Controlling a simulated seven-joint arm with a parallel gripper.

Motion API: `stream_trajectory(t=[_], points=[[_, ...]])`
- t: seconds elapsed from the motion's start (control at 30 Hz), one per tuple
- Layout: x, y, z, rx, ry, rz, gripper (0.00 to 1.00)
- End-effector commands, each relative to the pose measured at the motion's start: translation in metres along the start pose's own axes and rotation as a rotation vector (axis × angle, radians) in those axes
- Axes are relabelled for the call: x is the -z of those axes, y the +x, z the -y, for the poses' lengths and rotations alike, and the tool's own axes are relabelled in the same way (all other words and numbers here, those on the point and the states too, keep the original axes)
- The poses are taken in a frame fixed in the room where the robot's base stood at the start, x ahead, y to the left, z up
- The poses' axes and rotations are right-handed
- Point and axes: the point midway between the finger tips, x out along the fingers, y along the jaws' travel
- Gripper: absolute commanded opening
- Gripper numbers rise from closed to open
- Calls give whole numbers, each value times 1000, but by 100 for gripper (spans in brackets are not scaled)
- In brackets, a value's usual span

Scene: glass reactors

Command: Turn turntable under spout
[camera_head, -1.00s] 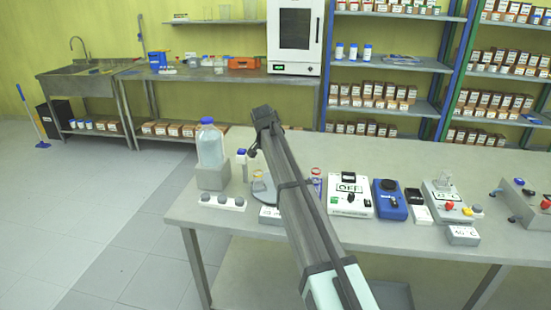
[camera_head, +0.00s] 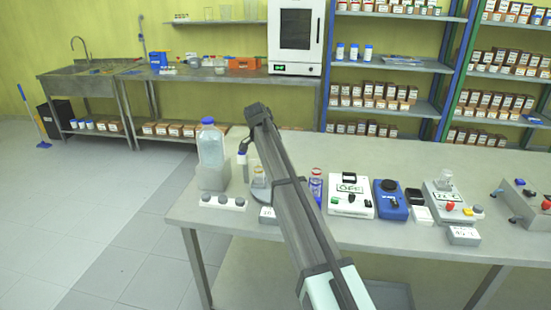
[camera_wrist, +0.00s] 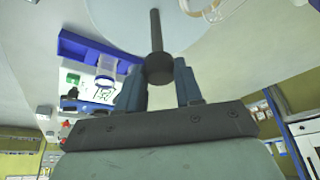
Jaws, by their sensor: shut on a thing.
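In the wrist view, the blue-grey fingers of my gripper (camera_wrist: 160,88) are shut on a dark round knob with a rod (camera_wrist: 155,32). Behind it is a pale grey round surface (camera_wrist: 120,25), apparently the turntable. A clear glass vessel (camera_wrist: 212,8) shows at the top edge, cut off by the frame. In the head view, my arm hides most of the turntable and the gripper's fingertips. A small flask (camera_head: 259,178) stands just left of my arm. A large blue-capped bottle (camera_head: 210,148) of clear liquid stands on a grey block at left. I cannot make out the spout clearly.
A grey block with knobs (camera_head: 222,202) lies at the bench's front left edge. Right of my arm are a tube (camera_head: 316,186), a white device (camera_head: 350,197) and a blue device (camera_head: 390,203).

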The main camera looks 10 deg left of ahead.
Motion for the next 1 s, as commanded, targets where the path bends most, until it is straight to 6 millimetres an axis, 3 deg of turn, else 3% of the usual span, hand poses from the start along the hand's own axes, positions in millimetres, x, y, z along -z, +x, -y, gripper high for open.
stream_trajectory(t=[0.67, 0.7, 0.93, 1.0], points=[[-1, 0, 0, -14, 31, 2, 0], [-1, 0, 0, -14, 31, 2, 37], [0, 0, 0, -13, 30, 1, 59], [0, 0, 0, -13, 30, 1, 60]])
